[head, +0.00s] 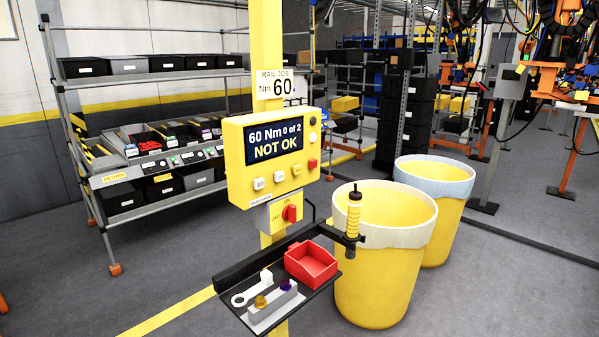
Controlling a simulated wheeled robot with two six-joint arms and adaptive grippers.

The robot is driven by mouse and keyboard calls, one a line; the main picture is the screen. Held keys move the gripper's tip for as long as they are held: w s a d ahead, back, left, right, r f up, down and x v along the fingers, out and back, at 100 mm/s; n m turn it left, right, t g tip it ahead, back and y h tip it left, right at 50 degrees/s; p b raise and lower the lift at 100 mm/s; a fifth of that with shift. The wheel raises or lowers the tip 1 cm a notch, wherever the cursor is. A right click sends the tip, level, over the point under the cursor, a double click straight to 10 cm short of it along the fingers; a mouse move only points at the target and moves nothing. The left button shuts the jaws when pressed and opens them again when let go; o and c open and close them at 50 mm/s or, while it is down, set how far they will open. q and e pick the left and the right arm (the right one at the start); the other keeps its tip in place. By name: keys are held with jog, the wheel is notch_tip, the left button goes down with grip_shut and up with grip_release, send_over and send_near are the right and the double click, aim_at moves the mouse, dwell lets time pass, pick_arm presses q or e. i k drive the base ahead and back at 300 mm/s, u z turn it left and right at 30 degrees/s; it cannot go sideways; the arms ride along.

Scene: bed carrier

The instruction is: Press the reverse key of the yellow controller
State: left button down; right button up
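The yellow controller (236,165) is mounted on a yellow post in the middle of the head view. Its dark screen (273,143) reads "60 Nm 0 of 2 NOT OK". Below the screen is a row of keys: a white key (259,183), another white key (279,176), a yellowish key (296,169) and a red key (312,163). Their markings are too small to read, so I cannot tell which is the reverse key. Neither of my grippers is in view.
A red rotary switch (289,213) sits under the controller. Below it, a dark shelf (322,284) carries a red bin (311,262), a wrench-like tool (250,289) and a grey block. An upright yellow-handled tool (353,215) stands at right, before yellow barrels (378,290).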

aim_at(297, 170)
jog(key=z, duration=0.55)
jog(key=k, duration=0.65)
jog(key=z, duration=0.8)
jog(key=i, duration=1.1)
jog(key=u, duration=0.4)
